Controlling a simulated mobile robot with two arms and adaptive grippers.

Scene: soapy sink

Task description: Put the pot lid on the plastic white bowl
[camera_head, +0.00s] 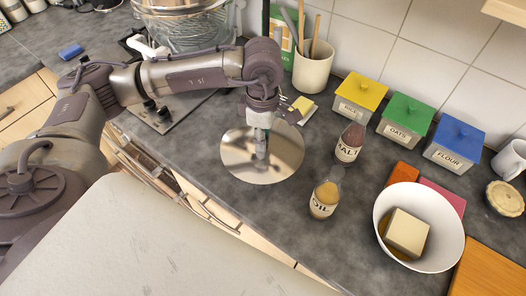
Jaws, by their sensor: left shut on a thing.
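The pot lid (286,148) is a round, shiny, mirror-like disc near the middle of the view. It appears over the front edge of the counter, and I cannot tell how high it is above it. My left gripper (260,152) points down at the lid's centre and is shut on it; the lid's handle is mostly hidden by the fingers. The white plastic bowl (452,238) stands at the lower right, well to the right of the lid. A pale block sits inside the bowl in brownish liquid. My right gripper is not in view.
An oil bottle (325,196) and a malt bottle (350,143) stand between lid and bowl. Yellow (359,95), green (405,118) and blue (455,143) lidded boxes line the wall. Orange and pink boards lie by the bowl. A utensil crock (312,70) stands behind.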

